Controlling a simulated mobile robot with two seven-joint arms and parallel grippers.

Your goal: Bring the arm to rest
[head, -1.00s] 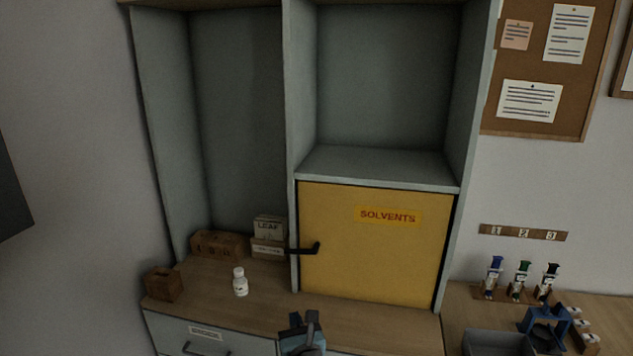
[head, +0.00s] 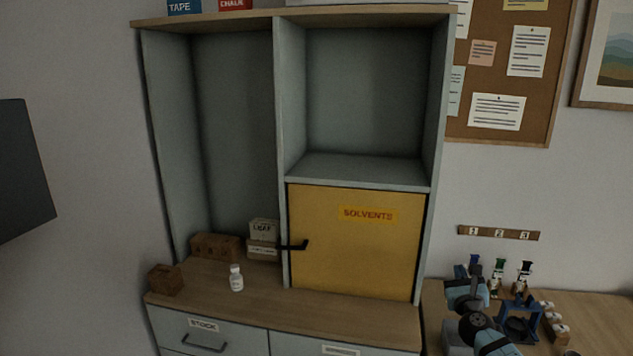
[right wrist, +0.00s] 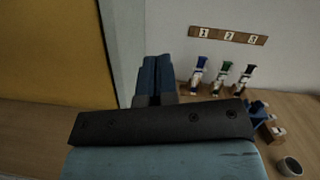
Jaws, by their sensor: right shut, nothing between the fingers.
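My right gripper (head: 463,270) is at the lower right in the head view, in front of the right-hand bench. It is shut and empty. In the right wrist view its blue fingers (right wrist: 155,78) are together with nothing between them, in front of the cabinet's side edge. The arm comes up from the bottom edge, and most of it is out of view. My left gripper is in neither view.
The yellow SOLVENTS door (head: 355,245) is closed, its black handle (head: 295,246) on the left. A white bottle (head: 236,279) stands on the cabinet counter. Several small bottles (right wrist: 222,72) stand below the numbered strip (head: 499,233). A blue stand (head: 520,318) is right of my gripper.

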